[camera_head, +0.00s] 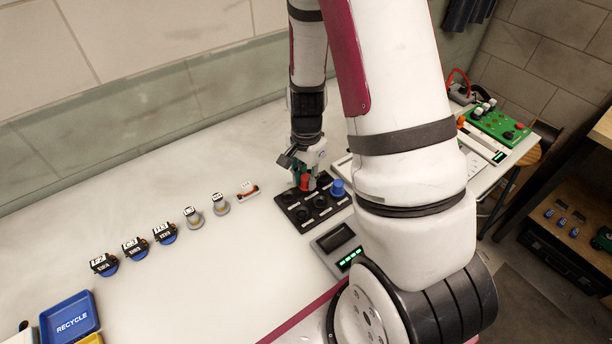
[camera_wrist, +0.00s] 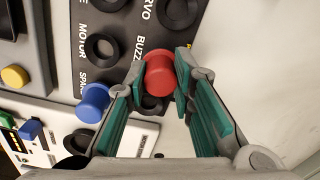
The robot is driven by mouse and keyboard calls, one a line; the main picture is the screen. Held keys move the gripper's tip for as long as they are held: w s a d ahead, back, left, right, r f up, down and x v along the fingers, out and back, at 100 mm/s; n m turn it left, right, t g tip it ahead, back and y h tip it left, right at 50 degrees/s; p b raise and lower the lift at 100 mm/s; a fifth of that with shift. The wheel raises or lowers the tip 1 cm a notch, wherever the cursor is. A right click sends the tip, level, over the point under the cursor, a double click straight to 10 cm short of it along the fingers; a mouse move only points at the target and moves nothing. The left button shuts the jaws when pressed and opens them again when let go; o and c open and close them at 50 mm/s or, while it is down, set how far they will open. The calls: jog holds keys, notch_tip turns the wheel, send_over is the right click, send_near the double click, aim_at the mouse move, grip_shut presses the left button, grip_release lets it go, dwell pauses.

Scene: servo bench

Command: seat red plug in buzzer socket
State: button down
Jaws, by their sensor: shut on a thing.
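My gripper (camera_head: 306,171) is shut on the red plug (camera_head: 305,184) at the back of the black socket panel (camera_head: 322,217). In the wrist view the red plug (camera_wrist: 160,74) sits between the two fingertips of my gripper (camera_wrist: 161,80). The buzzer socket (camera_wrist: 150,103) is mostly hidden behind the plug and a finger, beside the partly covered "BUZZ" label. I cannot tell whether the plug is above the socket or in it. A blue plug (camera_wrist: 94,103) stands at the position marked "SPARE".
The motor socket (camera_wrist: 102,48) and servo socket (camera_wrist: 178,13) are empty. A grey device with green lights (camera_head: 338,248) stands in front of the panel. Several labelled parts (camera_head: 165,233) line the bench to the left, with a blue recycle bin (camera_head: 72,318). Bench between them is clear.

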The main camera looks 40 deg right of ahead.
dwell(0.8)
jog(key=c, duration=1.3)
grip_release()
jog(key=shift+r+p, duration=1.35)
jog(key=shift+r, duration=1.1)
jog(key=shift+r, duration=0.1)
jog(key=shift+r+p, duration=0.9)
jog(key=shift+r, duration=1)
